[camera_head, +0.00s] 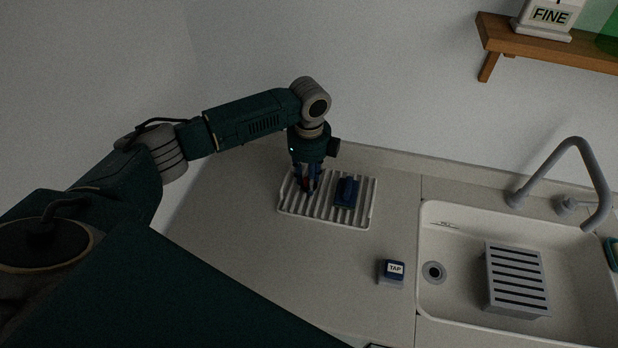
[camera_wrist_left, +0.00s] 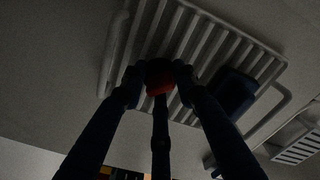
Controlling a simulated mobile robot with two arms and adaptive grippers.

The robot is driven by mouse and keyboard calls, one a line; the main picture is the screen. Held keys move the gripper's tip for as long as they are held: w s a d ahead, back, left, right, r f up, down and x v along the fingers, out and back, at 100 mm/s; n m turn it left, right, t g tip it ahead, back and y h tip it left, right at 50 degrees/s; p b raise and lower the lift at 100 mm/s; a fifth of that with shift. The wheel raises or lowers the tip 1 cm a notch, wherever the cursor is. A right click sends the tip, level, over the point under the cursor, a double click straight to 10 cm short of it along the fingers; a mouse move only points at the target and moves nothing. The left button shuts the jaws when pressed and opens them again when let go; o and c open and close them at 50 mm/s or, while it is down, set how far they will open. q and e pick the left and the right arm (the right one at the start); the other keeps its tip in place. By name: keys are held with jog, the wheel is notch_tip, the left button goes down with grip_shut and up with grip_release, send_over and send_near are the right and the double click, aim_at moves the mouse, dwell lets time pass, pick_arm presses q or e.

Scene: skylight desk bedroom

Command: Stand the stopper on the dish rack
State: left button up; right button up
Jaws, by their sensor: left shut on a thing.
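The white ribbed dish rack (camera_head: 366,216) lies on the counter left of the sink; it also shows in the left wrist view (camera_wrist_left: 112,58). My left gripper (camera_head: 307,188) points down over the rack's left part. It is shut on a small red and dark thing, probably the stopper (camera_wrist_left: 158,86), which shows between the fingers in the left wrist view. The fingers hide most of it, and I cannot tell whether it touches the ribs. My right gripper is not in view.
A dark blue block (camera_head: 346,192) sits on the rack, right of my left gripper. A small block marked TAP (camera_head: 393,268) stands on the counter by the sink (camera_head: 455,222). A grey slotted box (camera_head: 516,278) is in the sink under the faucet (camera_head: 575,150).

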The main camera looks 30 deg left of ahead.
pick_arm(q)
jog(key=shift+f, duration=0.1)
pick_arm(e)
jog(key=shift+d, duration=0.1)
pick_arm(q)
jog(key=o, duration=1.1)
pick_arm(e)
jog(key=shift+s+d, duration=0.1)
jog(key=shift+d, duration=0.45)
pick_arm(q)
notch_tip(320, 180, up, 12)
jog(key=b, duration=0.3)
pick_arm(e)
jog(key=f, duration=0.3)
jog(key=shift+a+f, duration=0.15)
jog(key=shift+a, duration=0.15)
